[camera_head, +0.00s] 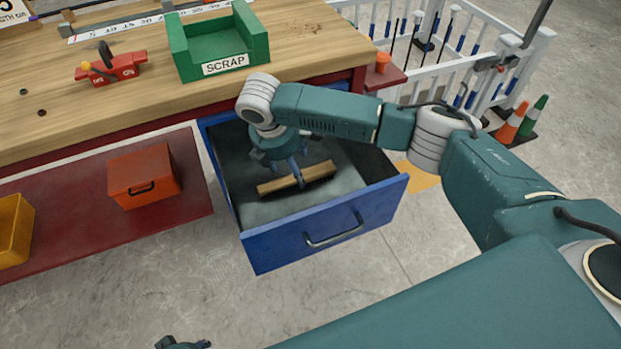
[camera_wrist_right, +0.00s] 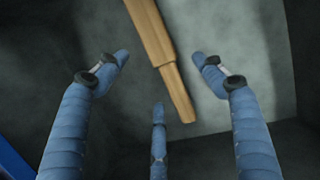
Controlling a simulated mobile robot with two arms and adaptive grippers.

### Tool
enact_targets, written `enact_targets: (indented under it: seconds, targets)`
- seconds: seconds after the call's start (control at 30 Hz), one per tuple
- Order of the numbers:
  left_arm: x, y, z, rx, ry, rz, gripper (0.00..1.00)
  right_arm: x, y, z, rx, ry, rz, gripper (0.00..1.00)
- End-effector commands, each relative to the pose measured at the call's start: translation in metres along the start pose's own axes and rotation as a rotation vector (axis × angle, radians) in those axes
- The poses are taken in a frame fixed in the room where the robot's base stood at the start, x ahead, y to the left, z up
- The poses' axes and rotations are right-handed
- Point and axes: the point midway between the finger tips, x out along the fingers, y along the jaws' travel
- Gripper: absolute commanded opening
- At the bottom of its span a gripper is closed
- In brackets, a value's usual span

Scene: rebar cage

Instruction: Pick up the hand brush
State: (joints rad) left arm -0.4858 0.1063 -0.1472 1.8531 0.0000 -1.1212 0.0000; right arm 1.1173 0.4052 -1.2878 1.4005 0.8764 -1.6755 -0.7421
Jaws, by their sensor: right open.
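The hand brush (camera_head: 275,185) lies in the open blue drawer (camera_head: 325,240), its wooden body slanting up to the right with dark bristles along its edge. My right gripper (camera_head: 298,174) reaches down into the drawer over the brush's middle. In the right wrist view the brush's wooden handle (camera_wrist_right: 155,48) lies between the two spread side fingers of the right gripper (camera_wrist_right: 160,60), with a third finger below. The fingers look open and apart from the wood. A small dark part at the bottom edge, probably my left gripper (camera_head: 183,343), is mostly cut off.
The drawer's walls and front surround my right gripper. The wooden bench (camera_head: 80,110) above carries a green SCRAP bin (camera_head: 217,45) and a red tool (camera_head: 112,67). An orange box (camera_head: 142,175) sits on the red lower shelf (camera_head: 90,225). White railing (camera_head: 460,65) stands behind.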

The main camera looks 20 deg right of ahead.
Motion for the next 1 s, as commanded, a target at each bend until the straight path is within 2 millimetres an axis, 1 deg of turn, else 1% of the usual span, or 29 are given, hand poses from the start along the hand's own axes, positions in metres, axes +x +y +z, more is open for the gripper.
enact_targets:
  seconds: [0.03, 0.17, 0.23, 0.5, 0.63, 0.87, 0.9, 0.97, 1.0]
  targets:
    - [-0.002, 0.000, -0.001, 0.000, 0.002, -0.001, 0.40, 0.005, 0.000, 0.000, 0.001, -0.001, -0.001, 0.69]
    - [-0.008, -0.001, -0.005, -0.001, 0.006, -0.001, 0.40, 0.013, 0.000, 0.000, 0.001, 0.000, 0.000, 0.69]
    - [-0.014, -0.001, -0.008, -0.002, 0.011, -0.002, 0.40, 0.020, 0.000, -0.001, 0.000, -0.001, -0.001, 0.69]
    - [-0.050, -0.003, -0.020, -0.005, 0.030, -0.005, 0.40, 0.054, 0.000, -0.002, 0.000, -0.001, 0.000, 0.69]
    - [-0.059, -0.004, -0.022, -0.005, 0.033, -0.006, 0.40, 0.060, 0.000, -0.002, -0.001, 0.000, 0.001, 0.69]
    - [-0.060, -0.004, -0.022, -0.006, 0.032, -0.006, 0.40, 0.060, 0.000, -0.002, -0.001, 0.000, 0.001, 0.69]
    - [-0.060, -0.004, -0.022, -0.006, 0.033, -0.006, 0.40, 0.060, 0.000, -0.002, -0.001, 0.000, 0.001, 0.61]
    - [-0.060, -0.004, -0.022, -0.006, 0.033, -0.006, 0.40, 0.060, 0.000, -0.002, -0.001, 0.000, 0.001, 0.49]
    - [-0.060, -0.004, -0.022, -0.006, 0.033, -0.006, 0.40, 0.060, 0.000, -0.002, -0.001, 0.000, 0.001, 0.41]
